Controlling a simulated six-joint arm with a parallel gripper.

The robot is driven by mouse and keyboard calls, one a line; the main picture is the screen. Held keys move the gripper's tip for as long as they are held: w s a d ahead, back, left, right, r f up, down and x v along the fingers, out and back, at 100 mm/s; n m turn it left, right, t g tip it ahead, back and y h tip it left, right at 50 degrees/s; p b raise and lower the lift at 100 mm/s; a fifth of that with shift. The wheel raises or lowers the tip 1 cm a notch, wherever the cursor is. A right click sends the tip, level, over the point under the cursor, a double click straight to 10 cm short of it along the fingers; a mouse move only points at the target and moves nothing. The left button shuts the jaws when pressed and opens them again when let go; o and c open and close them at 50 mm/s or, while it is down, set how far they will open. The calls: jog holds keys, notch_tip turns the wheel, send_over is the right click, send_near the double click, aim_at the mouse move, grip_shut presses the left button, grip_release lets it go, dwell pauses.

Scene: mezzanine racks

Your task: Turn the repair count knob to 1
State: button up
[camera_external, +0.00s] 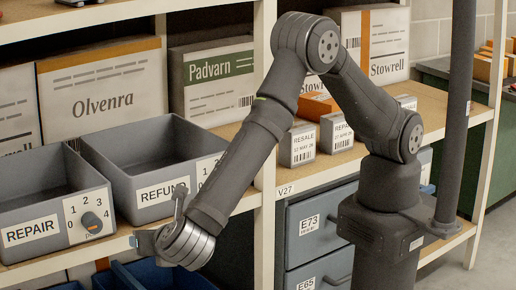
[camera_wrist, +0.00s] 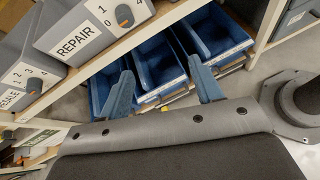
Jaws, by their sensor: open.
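The grey REPAIR bin (camera_external: 32,254) stands on the upper shelf at lower left of the external view. Its front carries a number label and a round dark knob (camera_external: 91,221) with an orange mark. The same bin (camera_wrist: 72,67) and knob (camera_wrist: 124,15) show at upper left in the wrist view, partly cut off by the frame. I cannot tell for certain which number the knob points at. My gripper (camera_wrist: 162,68) is open and empty, with its two blue-grey fingers apart. In the external view my gripper (camera_external: 158,220) is right of the knob, apart from it.
The REFUND bin (camera_external: 125,183) stands right of the REPAIR bin. Blue bins (camera_wrist: 216,32) sit below the shelf edge (camera_external: 60,268). A white rack post (camera_external: 264,220) and grey drawers (camera_external: 318,228) are to the right. Cartons line the back of the shelf.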

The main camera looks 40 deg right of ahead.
aim_at(94, 227)
jog(key=w+a+f+n+t+y, duration=0.2)
jog(key=w+a+f+t, duration=0.2)
jog(key=w+f+t, duration=0.25)
jog(key=shift+g, duration=0.45)
jog(key=w, duration=1.7)
jog(key=shift+d+f, duration=0.15)
jog(key=shift+d, duration=0.15)
jog(key=c, duration=1)
jog(key=shift+m, duration=0.3)
jog(key=m, duration=0.4)
jog(key=shift+a+m, duration=0.1)
jog(key=shift+m, duration=2)
